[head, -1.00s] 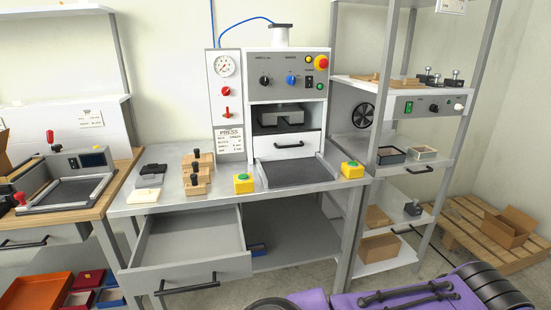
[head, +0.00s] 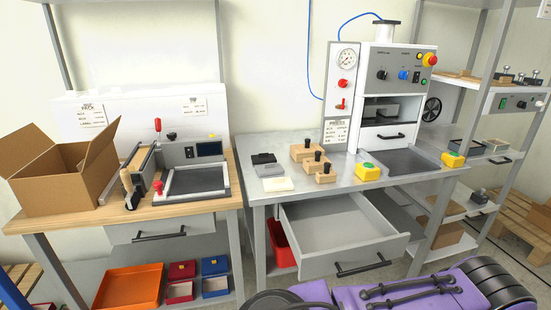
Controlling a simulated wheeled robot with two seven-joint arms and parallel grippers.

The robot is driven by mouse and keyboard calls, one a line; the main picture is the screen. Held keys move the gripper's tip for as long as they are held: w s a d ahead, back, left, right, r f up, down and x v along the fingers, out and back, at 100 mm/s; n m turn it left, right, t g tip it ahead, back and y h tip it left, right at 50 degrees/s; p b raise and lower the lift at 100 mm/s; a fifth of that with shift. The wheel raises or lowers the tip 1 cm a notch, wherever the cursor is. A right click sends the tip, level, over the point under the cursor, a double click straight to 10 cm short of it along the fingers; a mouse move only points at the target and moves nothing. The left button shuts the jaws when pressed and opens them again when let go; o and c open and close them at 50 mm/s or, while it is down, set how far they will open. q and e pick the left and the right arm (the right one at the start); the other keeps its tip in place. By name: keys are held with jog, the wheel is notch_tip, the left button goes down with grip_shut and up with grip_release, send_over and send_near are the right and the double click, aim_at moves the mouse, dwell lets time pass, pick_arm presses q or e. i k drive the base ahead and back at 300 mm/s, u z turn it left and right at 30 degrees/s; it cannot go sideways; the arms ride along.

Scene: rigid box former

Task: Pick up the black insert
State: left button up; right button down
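A small flat black block (head: 263,158), which looks like the black insert, lies on the grey metal table (head: 350,183) near its left back part. Just in front of it lie a grey block (head: 270,170) and a cream flat piece (head: 278,184). Wooden blocks with black knobs (head: 309,152) stand to its right. Neither of my grippers is in view, so nothing shows of what they hold.
An open, empty-looking drawer (head: 335,228) juts out from the table front. The press (head: 396,95) stands at the table's back right. To the left, a wooden bench (head: 100,218) holds an open cardboard box (head: 62,178) and a sealing device (head: 195,180).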

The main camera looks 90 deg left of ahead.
aim_at(262, 157)
jog(key=k, duration=1.1)
jog(key=u, duration=0.1)
